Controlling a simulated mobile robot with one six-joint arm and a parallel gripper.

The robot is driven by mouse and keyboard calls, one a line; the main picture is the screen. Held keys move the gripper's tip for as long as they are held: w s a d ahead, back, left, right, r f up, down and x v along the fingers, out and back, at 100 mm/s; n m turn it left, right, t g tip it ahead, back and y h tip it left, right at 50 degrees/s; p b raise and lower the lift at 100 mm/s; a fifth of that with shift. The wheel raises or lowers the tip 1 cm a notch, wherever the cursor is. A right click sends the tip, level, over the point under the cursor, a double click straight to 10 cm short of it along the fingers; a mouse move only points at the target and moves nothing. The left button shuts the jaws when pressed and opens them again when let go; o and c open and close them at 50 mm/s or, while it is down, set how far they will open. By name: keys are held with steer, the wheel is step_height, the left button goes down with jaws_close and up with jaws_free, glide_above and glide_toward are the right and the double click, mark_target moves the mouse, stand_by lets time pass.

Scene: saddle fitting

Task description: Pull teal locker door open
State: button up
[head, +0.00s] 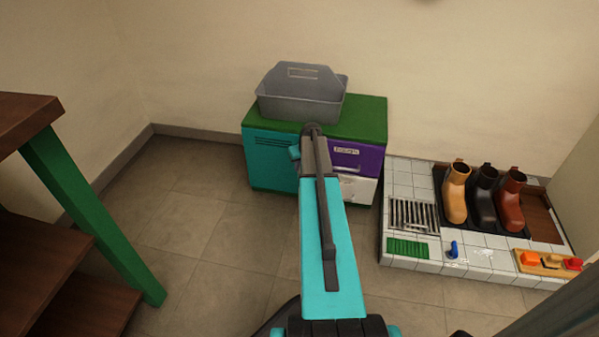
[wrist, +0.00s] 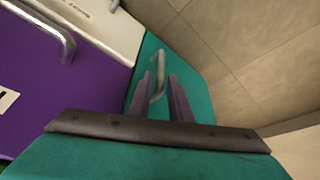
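The teal locker door (head: 270,160) is on the left of the low cabinet's front in the head view and looks shut. In the wrist view the teal door (wrist: 197,72) fills the middle, with a grey bar handle (wrist: 159,88) standing out from it. My gripper (wrist: 161,77) is open, its two dark fingers pointing at the door with the handle between their tips. I cannot tell whether either finger touches the handle. In the head view my own arm hides the gripper and the handle.
The cabinet has a green top (head: 366,117) bearing a grey caddy (head: 300,98). Beside the door are a purple drawer (head: 357,157) and a white drawer (head: 357,189). A white tiled platform (head: 470,262) with boots stands right. Tiled floor (head: 205,215) is clear at left, before wooden steps (head: 65,280).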

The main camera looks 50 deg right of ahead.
mark_target(300, 169)
steer(key=shift+b+x, duration=0.5)
steer(key=shift+x, duration=1.35)
jaws_close()
